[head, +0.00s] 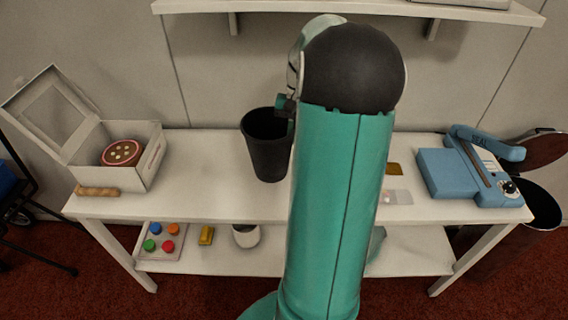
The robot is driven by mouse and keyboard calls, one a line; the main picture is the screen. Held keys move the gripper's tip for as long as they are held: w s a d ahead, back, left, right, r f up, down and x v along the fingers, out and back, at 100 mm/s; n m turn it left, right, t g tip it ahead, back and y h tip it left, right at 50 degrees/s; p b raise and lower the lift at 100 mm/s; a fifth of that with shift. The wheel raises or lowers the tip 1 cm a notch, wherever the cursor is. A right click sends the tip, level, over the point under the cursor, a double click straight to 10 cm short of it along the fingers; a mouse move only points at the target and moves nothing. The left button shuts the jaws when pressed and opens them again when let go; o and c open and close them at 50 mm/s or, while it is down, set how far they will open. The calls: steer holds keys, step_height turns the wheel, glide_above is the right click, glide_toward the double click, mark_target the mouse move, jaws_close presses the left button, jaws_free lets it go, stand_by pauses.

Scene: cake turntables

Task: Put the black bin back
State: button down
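A black bin (267,150), open at the top and tapering downward, is at the middle of the white table (215,185), left of my arm. It looks upright or nearly so; I cannot tell whether its base touches the tabletop. My gripper (285,105) is at the bin's upper right rim, mostly hidden behind my arm. Whether its fingers are closed on the rim does not show. Another dark open-topped container (530,203) stands beyond the table's right end, partly hidden by the table.
An open white box (143,165) with a round red-brown cake (122,152) and a wooden rolling-pin-like item (97,191) are at left. A blue machine (470,172) is at right. The lower shelf (285,262) holds a white pot (245,236). A wall shelf (345,8) hangs above.

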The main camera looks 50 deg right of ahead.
steer(key=d+x, duration=0.1)
steer(key=x, duration=0.6)
steer(key=shift+d, duration=0.4)
steer(key=shift+f, duration=0.25)
steer(key=c, duration=1.7)
jaws_free()
steer(key=shift+r, duration=0.1)
